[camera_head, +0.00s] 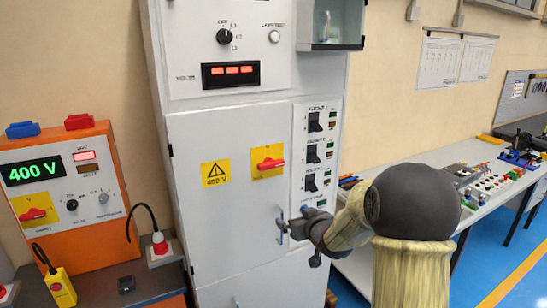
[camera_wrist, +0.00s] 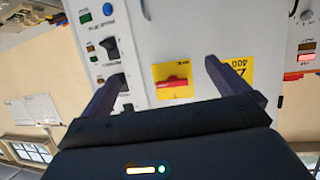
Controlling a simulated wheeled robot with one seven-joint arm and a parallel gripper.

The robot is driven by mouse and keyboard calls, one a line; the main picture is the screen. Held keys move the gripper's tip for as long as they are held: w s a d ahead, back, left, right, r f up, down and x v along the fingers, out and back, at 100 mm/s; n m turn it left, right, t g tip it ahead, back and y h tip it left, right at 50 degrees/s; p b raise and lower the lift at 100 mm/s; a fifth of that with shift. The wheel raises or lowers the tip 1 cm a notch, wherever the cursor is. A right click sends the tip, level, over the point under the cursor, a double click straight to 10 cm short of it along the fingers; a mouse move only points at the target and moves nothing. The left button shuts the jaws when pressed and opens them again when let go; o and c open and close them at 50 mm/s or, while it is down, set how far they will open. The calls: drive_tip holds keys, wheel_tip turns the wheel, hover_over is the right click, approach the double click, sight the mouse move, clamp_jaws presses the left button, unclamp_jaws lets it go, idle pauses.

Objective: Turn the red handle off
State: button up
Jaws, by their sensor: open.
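A red handle (camera_head: 270,163) on a yellow plate is on the front of the grey cabinet. It lies roughly horizontal. In the wrist view the red handle (camera_wrist: 172,83) shows between my two fingers, beyond them and apart from them. My gripper (camera_head: 283,224) is open and empty, below and slightly right of the handle in the head view. Its spread fingers also show in the wrist view (camera_wrist: 165,72). A second red handle (camera_head: 33,214) on a yellow plate is on the orange unit at the left.
The grey cabinet (camera_head: 220,130) carries a 400 V warning sign (camera_head: 215,174), a door pull (camera_head: 281,226) near my gripper, and black breaker switches (camera_head: 313,152) at the right. A workbench (camera_head: 400,170) with parts stands along the right wall. Blue floor is open at the lower right.

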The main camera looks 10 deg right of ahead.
sight(273, 165)
drive_tip(key=w+d+r+n+t+y+p, duration=0.1)
drive_tip(key=w+r+t+y, duration=0.2)
drive_tip(key=w+r, duration=0.2)
drive_tip(key=shift+d+r+t+p, duration=0.15)
drive_tip(key=shift+r+t+p, duration=0.15)
drive_tip(key=shift+r, duration=0.65)
drive_tip(key=p+x, duration=0.8)
drive_tip(key=x, duration=0.8)
drive_tip(key=shift+w+r, duration=0.1)
drive_tip(key=shift+w+a, duration=0.35)
drive_tip(key=shift+w, duration=0.2)
drive_tip(key=shift+c, duration=0.4)
